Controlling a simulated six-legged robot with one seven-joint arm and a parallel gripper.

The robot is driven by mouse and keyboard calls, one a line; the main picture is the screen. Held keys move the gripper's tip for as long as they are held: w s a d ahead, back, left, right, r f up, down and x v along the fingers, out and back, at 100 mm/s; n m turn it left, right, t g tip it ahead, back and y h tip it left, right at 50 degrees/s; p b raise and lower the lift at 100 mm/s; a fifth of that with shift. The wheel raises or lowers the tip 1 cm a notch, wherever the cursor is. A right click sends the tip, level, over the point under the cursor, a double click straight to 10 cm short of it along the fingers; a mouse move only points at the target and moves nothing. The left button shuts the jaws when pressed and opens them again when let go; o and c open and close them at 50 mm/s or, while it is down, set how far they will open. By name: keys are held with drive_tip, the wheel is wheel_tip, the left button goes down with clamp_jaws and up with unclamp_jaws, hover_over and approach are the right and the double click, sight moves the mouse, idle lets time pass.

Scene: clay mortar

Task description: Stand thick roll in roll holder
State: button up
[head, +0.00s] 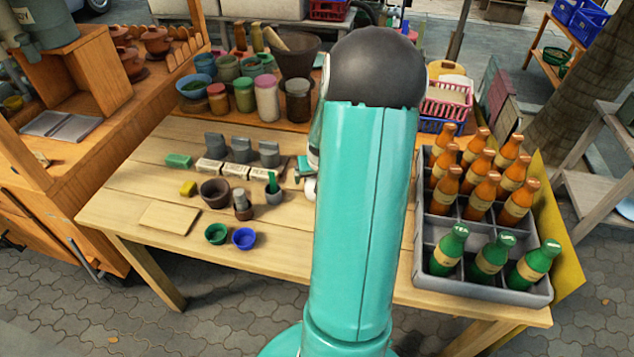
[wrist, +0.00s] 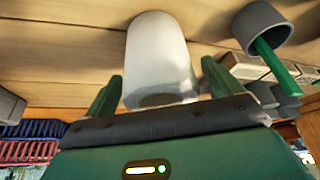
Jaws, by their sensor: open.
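A thick white roll (wrist: 160,50) shows in the wrist view between the two green fingers of my gripper (wrist: 160,72). The fingers are open, one on each side of it. Whether they touch it, I cannot tell. In the head view only a small white part of the roll (head: 310,188) shows at the left edge of my arm, which hides most of the gripper. A grey cup (wrist: 262,27) with a green stick is close by at right in the wrist view; the head view shows it too (head: 274,198). I cannot tell which thing is the roll holder.
Three grey stands (head: 241,150) and light boxes (head: 210,167) line the table behind. A brown pot (head: 214,194), a green bowl (head: 216,234) and a blue bowl (head: 244,239) stand left. A grey bottle crate (head: 421,245) fills the right.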

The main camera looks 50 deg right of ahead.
drive_tip(key=c, duration=1.2)
drive_tip(key=shift+c, duration=0.2)
